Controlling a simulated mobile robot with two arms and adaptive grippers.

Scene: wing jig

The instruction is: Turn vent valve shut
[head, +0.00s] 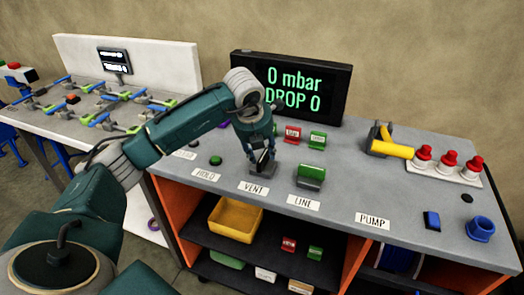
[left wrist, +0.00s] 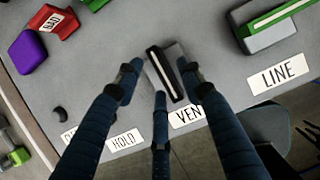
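The vent valve (head: 262,170) sits on the grey console top behind the VENT label (head: 254,188); my gripper hides most of it in the head view. In the left wrist view, the valve (left wrist: 158,72) is a grey block with a dark bar handle carrying a white stripe, tilted in the picture. My left gripper (head: 262,155) is right over the valve. In the left wrist view its fingers (left wrist: 160,80) are spread around the handle, with a gap on the left; whether the right finger touches is unclear. My right gripper is out of view.
The green line valve (head: 311,176) stands just right. A display (head: 292,88) behind reads "0 mbar DROP 0". Red and green tagged blocks (head: 293,134) lie behind the gripper. A yellow-handled tool (head: 390,146) and red-topped pieces (head: 448,160) are at right. A yellow bin (head: 236,218) is below.

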